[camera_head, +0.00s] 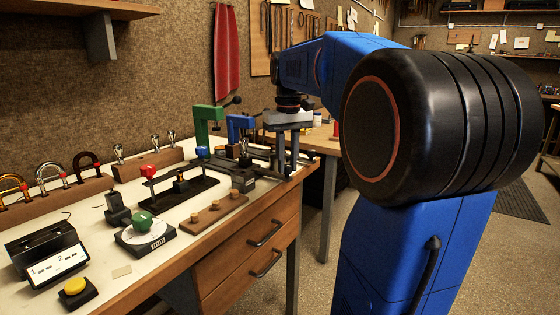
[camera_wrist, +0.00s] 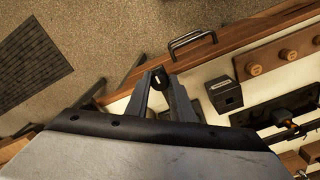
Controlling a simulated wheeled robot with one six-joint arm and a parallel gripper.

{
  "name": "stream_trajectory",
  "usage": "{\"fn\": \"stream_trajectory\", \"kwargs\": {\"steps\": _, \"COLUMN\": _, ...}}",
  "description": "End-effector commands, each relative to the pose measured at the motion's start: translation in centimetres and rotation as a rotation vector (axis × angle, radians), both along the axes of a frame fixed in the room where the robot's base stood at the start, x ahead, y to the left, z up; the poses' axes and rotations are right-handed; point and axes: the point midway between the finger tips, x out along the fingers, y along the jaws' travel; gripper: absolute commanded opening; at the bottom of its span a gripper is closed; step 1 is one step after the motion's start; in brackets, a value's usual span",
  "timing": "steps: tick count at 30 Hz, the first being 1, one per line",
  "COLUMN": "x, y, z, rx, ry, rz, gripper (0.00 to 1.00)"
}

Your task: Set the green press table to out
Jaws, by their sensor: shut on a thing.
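The green press (camera_head: 208,117) stands at the back of the bench, its upright frame and dark lever showing in the head view. Its table is low and largely hidden behind other things, so I cannot tell its position. My gripper (camera_head: 287,172) points down at the bench's right end, to the right of the presses. In the wrist view my gripper (camera_wrist: 158,82) is shut on a small dark knob (camera_wrist: 159,75) between its fingertips, near the bench edge. I cannot tell which press this knob belongs to.
A blue press (camera_head: 239,123) stands just right of the green one. In front lie a black rail fixture (camera_head: 180,195), a wooden peg block (camera_head: 213,214) and a green-knobbed dial (camera_head: 144,222). A small black box (camera_wrist: 226,94) sits near my fingers. Open floor lies beyond the bench edge.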

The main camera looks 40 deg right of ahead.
Motion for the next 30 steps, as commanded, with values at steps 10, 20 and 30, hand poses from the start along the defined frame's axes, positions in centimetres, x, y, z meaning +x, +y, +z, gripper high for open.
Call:
{"fn": "stream_trajectory", "kwargs": {"steps": 10, "x": -0.3, "y": -0.1, "z": 0.0, "rx": -0.002, "ry": 0.009, "rz": -0.002, "gripper": 0.4}}
{"fn": "stream_trajectory", "kwargs": {"steps": 20, "x": -0.2, "y": -0.1, "z": 0.3, "rx": -0.001, "ry": 0.007, "rz": -0.001, "gripper": 0.4}}
{"fn": "stream_trajectory", "kwargs": {"steps": 30, "x": -0.1, "y": -0.1, "z": 5.6, "rx": -0.002, "ry": 0.005, "rz": -0.002, "gripper": 0.4}}
